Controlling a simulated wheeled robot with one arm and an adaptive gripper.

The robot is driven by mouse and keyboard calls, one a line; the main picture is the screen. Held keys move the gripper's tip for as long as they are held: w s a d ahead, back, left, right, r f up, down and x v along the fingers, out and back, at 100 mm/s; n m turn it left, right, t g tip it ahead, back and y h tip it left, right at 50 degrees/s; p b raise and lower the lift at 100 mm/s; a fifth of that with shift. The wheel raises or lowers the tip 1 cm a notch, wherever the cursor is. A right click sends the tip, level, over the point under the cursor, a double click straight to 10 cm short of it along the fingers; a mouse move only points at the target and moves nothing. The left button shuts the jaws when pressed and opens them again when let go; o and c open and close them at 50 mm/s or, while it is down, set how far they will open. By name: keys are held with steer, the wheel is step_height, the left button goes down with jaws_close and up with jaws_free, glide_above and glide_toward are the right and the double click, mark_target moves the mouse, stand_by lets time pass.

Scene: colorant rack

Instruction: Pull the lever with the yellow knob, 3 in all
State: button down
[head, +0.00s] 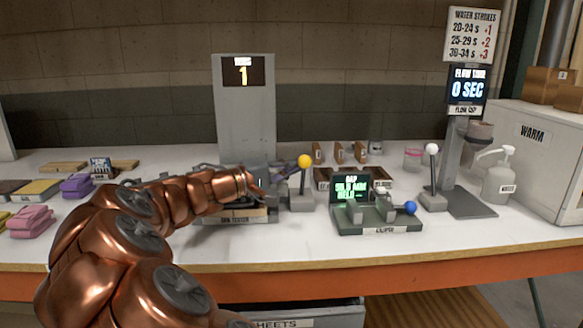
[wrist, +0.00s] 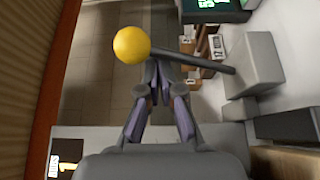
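The lever with the yellow knob (head: 304,161) stands about upright on its grey base on the bench, just right of my arm's end in the head view. In the wrist view the yellow knob (wrist: 131,44) is left of the fingertips, and its dark shaft runs right across the picture just beyond them to a grey base. My gripper (wrist: 158,88) has its fingers drawn together at the tips, with nothing seen held between them. Whether the tips touch the shaft is unclear. The display on the grey post (head: 243,72) reads 1.
A small green-lettered screen (head: 350,188) is between. A flow timer (head: 467,86) reads 0 SEC. Purple and pink blocks (head: 30,220) lie at left.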

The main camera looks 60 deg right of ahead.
step_height(320, 180, up, 2)
steer(key=w+d+p, duration=0.2)
steer(key=w, duration=0.1)
steer(key=w+a+f, duration=0.1)
steer(key=a, duration=0.1)
steer(key=w+a, duration=0.1)
steer(key=a, duration=0.2)
steer(key=w+a+f, duration=0.1)
steer(key=a, duration=0.2)
steer(key=shift+w+a+f, duration=0.25)
steer(key=shift+w+f, duration=0.05)
steer(key=shift+w, duration=0.05)
steer(key=shift+a, duration=0.15)
stand_by(0.4)
